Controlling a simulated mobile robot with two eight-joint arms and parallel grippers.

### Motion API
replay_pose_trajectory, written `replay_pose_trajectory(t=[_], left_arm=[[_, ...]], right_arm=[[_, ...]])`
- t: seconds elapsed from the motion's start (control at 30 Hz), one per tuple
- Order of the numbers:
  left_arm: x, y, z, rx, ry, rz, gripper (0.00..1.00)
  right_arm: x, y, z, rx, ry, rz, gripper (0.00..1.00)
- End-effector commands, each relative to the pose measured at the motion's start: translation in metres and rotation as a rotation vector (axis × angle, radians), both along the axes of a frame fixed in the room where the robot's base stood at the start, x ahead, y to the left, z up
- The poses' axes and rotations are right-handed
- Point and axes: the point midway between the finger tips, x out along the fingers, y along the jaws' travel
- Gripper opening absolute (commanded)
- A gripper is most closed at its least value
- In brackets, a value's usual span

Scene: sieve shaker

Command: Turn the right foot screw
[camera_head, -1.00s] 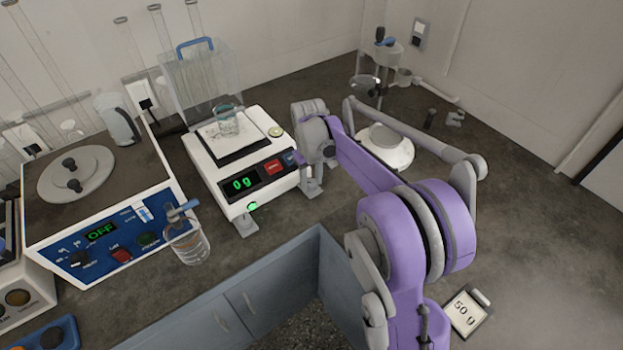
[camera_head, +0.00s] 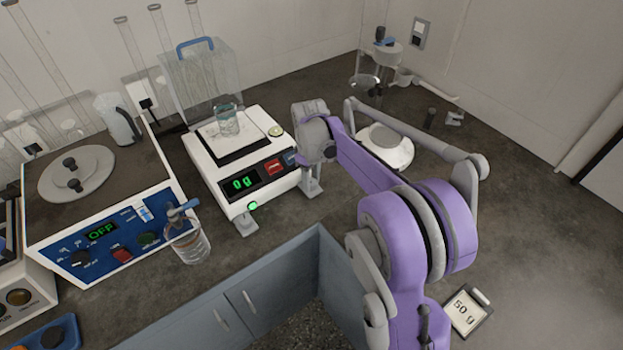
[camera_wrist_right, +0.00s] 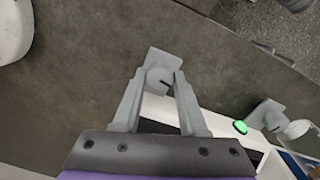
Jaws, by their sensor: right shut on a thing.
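The white balance (camera_head: 232,165) stands on the bench with its display at 0 g. Its right foot screw (camera_head: 311,188) shows as a grey plate at the front right corner, under my right wrist. In the right wrist view the foot screw (camera_wrist_right: 158,68) lies between the fingertips of my right gripper (camera_wrist_right: 160,84), which is shut on it. In the head view my wrist hides most of the fingers. The left foot screw (camera_head: 245,226) sticks out at the front left corner and also shows in the wrist view (camera_wrist_right: 266,114). My left gripper is not in view.
A glass beaker (camera_head: 227,122) stands on the balance pan. A beaker of liquid (camera_head: 188,246) stands left of the balance, by a blue-fronted device (camera_head: 107,240) reading OFF. Bench to the right is mostly clear.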

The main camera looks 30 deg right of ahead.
Motion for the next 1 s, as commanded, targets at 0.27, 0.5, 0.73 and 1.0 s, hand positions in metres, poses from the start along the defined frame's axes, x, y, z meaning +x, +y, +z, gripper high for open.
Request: replay_pose_trajectory(t=[0.27,0.5,0.73,1.0], left_arm=[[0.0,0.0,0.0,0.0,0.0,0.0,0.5],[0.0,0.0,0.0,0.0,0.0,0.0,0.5],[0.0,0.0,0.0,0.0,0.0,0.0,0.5],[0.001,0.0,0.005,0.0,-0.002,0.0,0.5]], right_arm=[[0.0,0.0,0.0,-0.001,0.0,-0.001,0.53],[0.0,0.0,0.0,0.0,0.0,-0.002,0.72],[0.0,0.0,0.005,0.0,0.0,-0.002,0.72],[0.0,0.001,0.052,0.0,0.0,-0.002,0.72]])
